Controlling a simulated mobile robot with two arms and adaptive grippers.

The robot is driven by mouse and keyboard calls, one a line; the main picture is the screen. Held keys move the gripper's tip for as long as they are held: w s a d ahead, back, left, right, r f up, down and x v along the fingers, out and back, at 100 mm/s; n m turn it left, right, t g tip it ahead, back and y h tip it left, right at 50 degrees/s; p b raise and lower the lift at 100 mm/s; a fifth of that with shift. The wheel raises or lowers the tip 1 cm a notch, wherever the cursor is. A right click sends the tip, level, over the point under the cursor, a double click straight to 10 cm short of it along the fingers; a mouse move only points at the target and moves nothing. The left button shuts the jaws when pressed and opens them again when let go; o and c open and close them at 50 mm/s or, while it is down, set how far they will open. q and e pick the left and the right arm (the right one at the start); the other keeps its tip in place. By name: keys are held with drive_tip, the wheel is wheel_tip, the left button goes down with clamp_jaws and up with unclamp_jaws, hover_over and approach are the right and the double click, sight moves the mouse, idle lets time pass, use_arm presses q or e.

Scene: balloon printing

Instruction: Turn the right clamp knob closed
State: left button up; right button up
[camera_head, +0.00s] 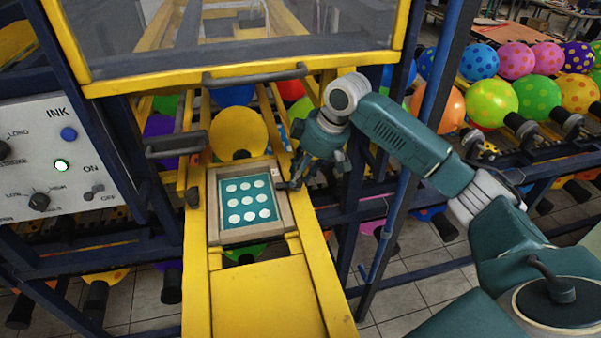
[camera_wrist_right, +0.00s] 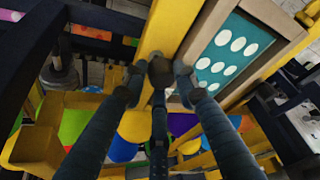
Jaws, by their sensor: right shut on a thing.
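The screen frame, a wooden rim (camera_head: 213,225) around a teal panel with white dots, sits between the yellow rails. My right gripper (camera_head: 294,184) is at the frame's right edge in the head view. In the right wrist view, my right gripper (camera_wrist_right: 160,82) has one fingertip on each side of the dark round right clamp knob (camera_wrist_right: 160,71) and is shut on it. The knob is on the yellow rail, beside the wooden frame; the fingers mostly hide it in the head view. A dark left clamp knob (camera_head: 192,197) sits on the left rail. My left gripper is out of view.
A yellow balloon (camera_head: 238,133) stands just behind the frame. A yellow-edged window with a grey handle (camera_head: 255,78) hangs above. An ink control panel (camera_head: 60,160) is at left. Blue posts and many balloons are at right. The yellow plate (camera_head: 265,300) in front is bare.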

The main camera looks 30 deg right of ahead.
drive_tip(key=shift+w+a+r+n, duration=0.1)
drive_tip(key=shift+a+r+n, duration=0.1)
drive_tip(key=shift+n, duration=0.4)
drive_tip(key=shift+y, duration=0.3)
drive_tip(key=o, duration=1.1)
drive_tip(key=shift+a, duration=0.2)
drive_tip(key=shift+d+f, duration=0.15)
drive_tip(key=shift+d, duration=0.1)
